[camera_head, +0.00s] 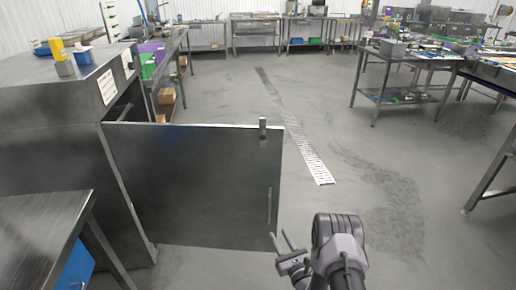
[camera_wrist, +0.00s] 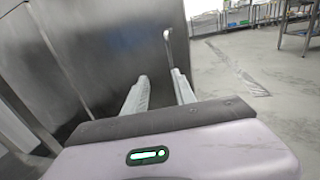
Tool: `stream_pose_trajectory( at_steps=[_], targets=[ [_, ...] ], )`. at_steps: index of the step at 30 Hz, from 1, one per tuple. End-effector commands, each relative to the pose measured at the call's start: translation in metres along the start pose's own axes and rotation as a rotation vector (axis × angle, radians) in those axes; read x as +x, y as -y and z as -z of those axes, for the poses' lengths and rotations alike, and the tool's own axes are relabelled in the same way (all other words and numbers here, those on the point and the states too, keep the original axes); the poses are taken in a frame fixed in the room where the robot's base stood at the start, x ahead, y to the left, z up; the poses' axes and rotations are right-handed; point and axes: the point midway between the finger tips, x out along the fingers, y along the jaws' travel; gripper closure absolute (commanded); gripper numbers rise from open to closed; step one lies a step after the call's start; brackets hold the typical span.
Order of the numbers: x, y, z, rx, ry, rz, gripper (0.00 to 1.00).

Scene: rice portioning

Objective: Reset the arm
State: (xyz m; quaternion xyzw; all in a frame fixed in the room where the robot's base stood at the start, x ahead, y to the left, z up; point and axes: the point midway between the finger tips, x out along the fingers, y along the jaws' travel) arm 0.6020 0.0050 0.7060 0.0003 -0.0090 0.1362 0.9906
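My gripper (camera_head: 285,243) is at the lower middle of the head view, near the lower right corner of an open metal cabinet door (camera_head: 195,185). In the wrist view my gripper (camera_wrist: 160,88) has its two pale fingers apart, with nothing seen between them. The door's upright handle (camera_wrist: 168,48) stands just beyond the fingertips in that view. The handle also shows near the door's right edge (camera_head: 269,206) in the head view. I cannot tell whether the fingers touch it.
The metal cabinet (camera_head: 50,125) stands at the left with its door swung out. A steel table (camera_head: 40,235) is at the lower left. Steel tables with items (camera_head: 410,52) stand at the right. The grey floor (camera_head: 330,130) in the middle is clear, with a drain grate (camera_head: 305,155).

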Motion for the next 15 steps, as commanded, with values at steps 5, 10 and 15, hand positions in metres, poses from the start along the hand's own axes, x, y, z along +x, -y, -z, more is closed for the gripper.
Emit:
stream_pose_trajectory(
  at_steps=[5,10,15],
  targets=[
    [0.037,-0.082,-0.145,-0.088,0.093,-0.41,0.68],
    [-0.021,-0.186,-0.282,-0.362,0.11,-0.915,0.68],
    [-0.155,-0.235,-0.345,-0.888,0.006,-1.322,0.68]
  ],
)
